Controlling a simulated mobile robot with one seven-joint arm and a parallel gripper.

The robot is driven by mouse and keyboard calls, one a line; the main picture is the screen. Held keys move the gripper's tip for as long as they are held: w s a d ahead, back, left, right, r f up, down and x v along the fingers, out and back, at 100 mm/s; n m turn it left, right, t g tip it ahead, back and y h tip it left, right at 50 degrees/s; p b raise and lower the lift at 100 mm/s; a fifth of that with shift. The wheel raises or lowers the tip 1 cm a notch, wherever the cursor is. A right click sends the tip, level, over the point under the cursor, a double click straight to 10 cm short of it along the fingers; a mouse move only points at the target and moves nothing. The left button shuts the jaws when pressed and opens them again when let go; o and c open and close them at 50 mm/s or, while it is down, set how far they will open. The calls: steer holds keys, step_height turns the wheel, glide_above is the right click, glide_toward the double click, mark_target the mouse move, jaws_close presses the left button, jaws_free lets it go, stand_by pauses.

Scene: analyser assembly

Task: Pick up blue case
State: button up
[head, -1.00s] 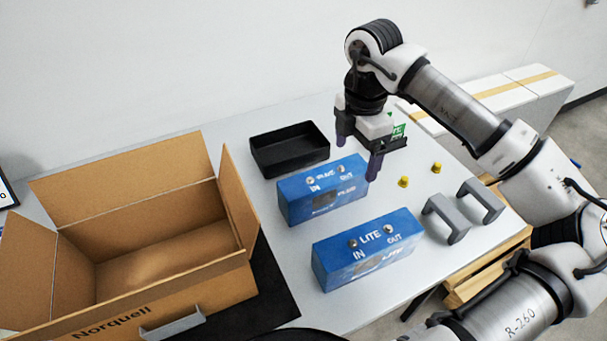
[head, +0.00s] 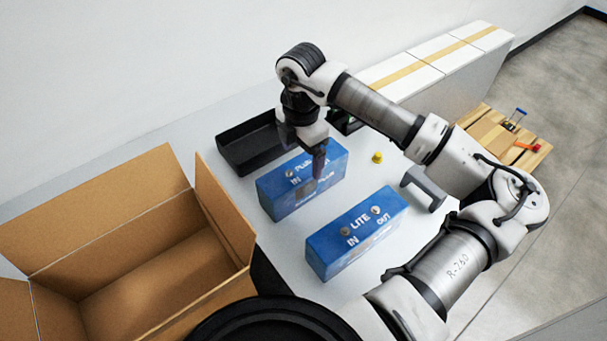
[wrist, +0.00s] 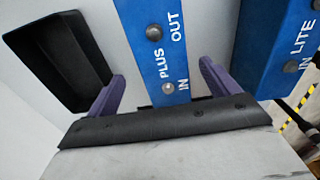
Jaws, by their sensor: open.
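Two blue cases stand on the table. The PLUS case (head: 274,193) is farther back; the LITE case (head: 347,240) is nearer, at its lower right. My gripper (head: 303,160) is over the PLUS case and hides part of its top. In the wrist view my gripper (wrist: 161,92) is open, with one purple finger on each side of the PLUS case (wrist: 146,14). Gaps show between the fingers and the case, and nothing is held. The LITE case (wrist: 270,68) lies to the right in the wrist view.
A black tray (head: 228,142) sits just left of the PLUS case. An open cardboard box (head: 222,205) is at the left. A yellow knob (head: 377,157) and a grey handle (head: 424,186) are at the right. Long white boxes (head: 470,75) stand behind.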

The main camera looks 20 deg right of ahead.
mark_target(304, 165)
steer(key=shift+s+d+f+p, duration=0.15)
steer(key=shift+f+p, duration=0.55)
steer(key=shift+f, duration=0.85)
steer(key=shift+w+d+f+p, duration=0.1)
steer(key=shift+f+p, duration=0.55)
steer(key=shift+f, duration=0.9)
steer(key=shift+r, duration=0.1)
steer(key=c, duration=1.7)
